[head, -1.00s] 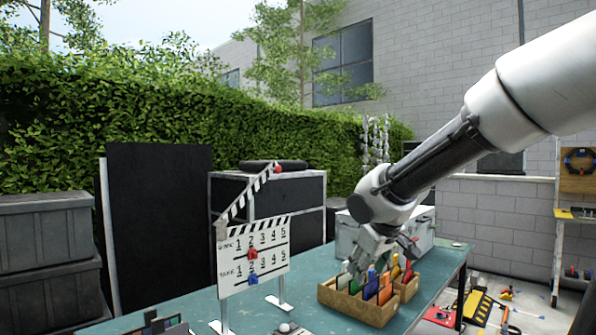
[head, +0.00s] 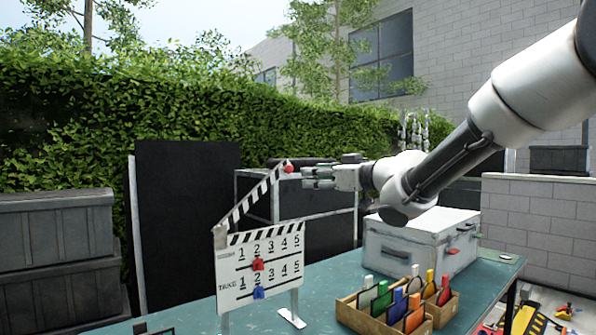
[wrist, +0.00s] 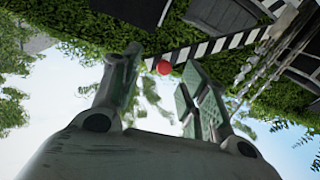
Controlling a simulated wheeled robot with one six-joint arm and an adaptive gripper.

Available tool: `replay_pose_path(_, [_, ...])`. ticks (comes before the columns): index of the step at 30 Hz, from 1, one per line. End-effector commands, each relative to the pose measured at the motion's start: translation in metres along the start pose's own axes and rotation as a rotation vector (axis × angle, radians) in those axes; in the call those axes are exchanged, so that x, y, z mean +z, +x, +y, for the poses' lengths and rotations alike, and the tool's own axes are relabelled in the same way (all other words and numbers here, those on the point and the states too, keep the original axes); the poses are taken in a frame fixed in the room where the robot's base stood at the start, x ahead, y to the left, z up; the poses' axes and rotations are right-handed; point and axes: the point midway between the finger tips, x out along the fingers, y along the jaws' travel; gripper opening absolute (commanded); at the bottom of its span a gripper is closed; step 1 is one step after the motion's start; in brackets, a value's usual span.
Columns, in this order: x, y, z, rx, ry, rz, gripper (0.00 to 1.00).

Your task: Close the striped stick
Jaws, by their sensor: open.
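A white clapperboard (head: 262,273) stands upright on the teal table, with numbered rows and a red and a blue slider on its face. Its striped stick (head: 252,206) is raised at a steep angle from the left hinge, with a red ball (head: 288,169) at its upper end. My gripper (head: 306,177) is open and empty, just right of the red ball, at about its height. In the wrist view the striped stick (wrist: 215,47) crosses ahead of my fingers, and the red ball (wrist: 164,68) shows between the fingertips. I cannot tell whether they touch.
A wooden box (head: 370,322) of coloured cards stands on the teal table (head: 335,280), right of the clapperboard. A white case (head: 420,243) sits behind it, below my arm. Black cases (head: 318,199) and a dark panel (head: 185,220) stand behind the table.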

Motion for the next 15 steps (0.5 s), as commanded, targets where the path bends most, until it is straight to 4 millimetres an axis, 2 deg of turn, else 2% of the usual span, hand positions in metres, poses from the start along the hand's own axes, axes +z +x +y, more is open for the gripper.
replay_pose_path(3, [-0.010,0.000,-0.007,-0.030,0.021,0.042,0.44])
replay_pose_path(8, [-0.014,0.009,-0.010,-0.042,0.048,0.058,0.44])
replay_pose_path(15, [-0.016,0.049,-0.011,-0.041,0.048,0.056,0.44])
